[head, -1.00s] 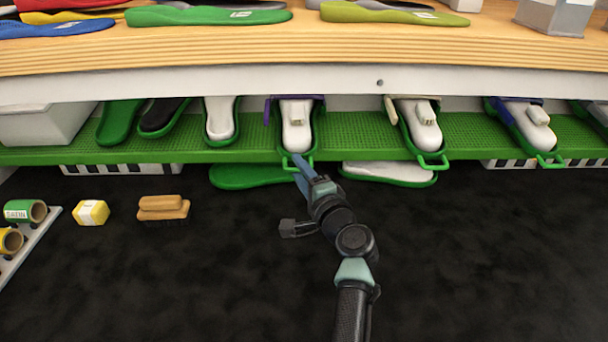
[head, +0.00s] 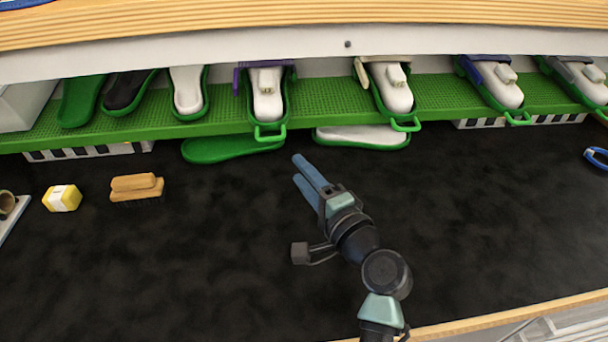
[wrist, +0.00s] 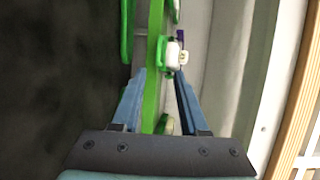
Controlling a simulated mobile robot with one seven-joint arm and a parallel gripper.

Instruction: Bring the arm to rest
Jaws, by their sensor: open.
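My gripper (head: 303,170) has two blue fingers and is over the black mat (head: 250,240), in front of the green shelf (head: 330,105). It is open and nothing shows between its fingers in the head view. In the wrist view my gripper (wrist: 160,95) has its fingers apart, with the shelf (wrist: 152,70) and a white-and-green insole holder beyond them. The holder with the purple clamp (head: 266,95) sits on the shelf, its green handle loop apart from my fingertips.
More holders (head: 390,88) and insoles (head: 187,90) line the shelf. A green insole (head: 225,150) and a white one (head: 360,137) lie under its front edge. A wooden brush (head: 137,187) and a yellow block (head: 62,198) are at left. The mat's middle and right are mostly clear.

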